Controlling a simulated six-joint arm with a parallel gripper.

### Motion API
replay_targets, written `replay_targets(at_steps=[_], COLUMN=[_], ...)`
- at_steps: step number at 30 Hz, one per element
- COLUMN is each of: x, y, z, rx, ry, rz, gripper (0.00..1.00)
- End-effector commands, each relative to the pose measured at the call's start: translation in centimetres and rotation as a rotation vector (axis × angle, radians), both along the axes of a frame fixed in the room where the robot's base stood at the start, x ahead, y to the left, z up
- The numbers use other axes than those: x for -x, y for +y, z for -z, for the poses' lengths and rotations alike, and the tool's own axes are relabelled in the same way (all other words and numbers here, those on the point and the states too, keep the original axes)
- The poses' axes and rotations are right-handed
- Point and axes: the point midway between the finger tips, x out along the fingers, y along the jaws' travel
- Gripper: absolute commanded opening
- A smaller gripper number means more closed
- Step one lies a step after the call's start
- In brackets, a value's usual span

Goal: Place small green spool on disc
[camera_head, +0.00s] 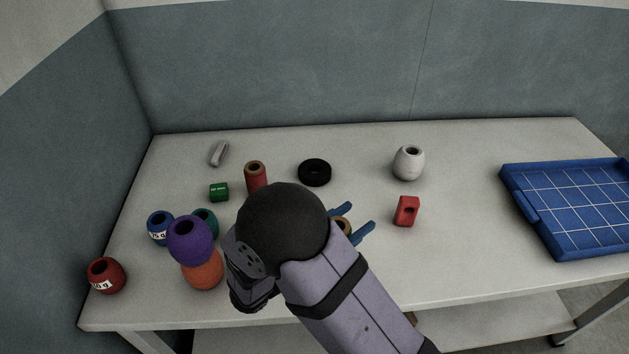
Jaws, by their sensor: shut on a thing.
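My gripper (359,217) has blue fingers and is right of the dark round wrist of my arm, over the middle of the table. It is shut on a small spool (343,224), of which a tan end with a dark hole shows. My arm hides most of its side, so I cannot tell its colour. A black disc (314,179) with a hole in its middle lies flat on the table, behind and a little left of my gripper, apart from it. I cannot tell how high the spool is above the table.
Several round floats, including a purple one (188,241), are at left. A white pot (408,164) and red block (406,211) are right. A blue tray (530,217) is far right.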

Motion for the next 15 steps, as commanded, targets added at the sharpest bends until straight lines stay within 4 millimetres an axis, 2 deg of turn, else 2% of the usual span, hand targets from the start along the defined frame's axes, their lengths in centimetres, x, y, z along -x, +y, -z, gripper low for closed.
replay_targets(at_steps=[1, 3, 5, 8, 12, 15], x=[-0.5, -1.4, -2.6, -5.6, -11.6, -16.0], y=[-1.7, -3.7, -5.1, -7.2, -8.7, -8.3], z=[1.8, 2.8, 3.3, 3.6, 2.4, 0.3], rx=[-0.002, -0.003, -0.005, -0.005, -0.004, -0.003], ry=[-0.003, -0.005, -0.008, -0.010, -0.012, -0.014], rz=[0.055, 0.120, 0.162, 0.205, 0.168, 0.087], gripper=[0.21, 0.21, 0.21, 0.21, 0.21, 0.21])
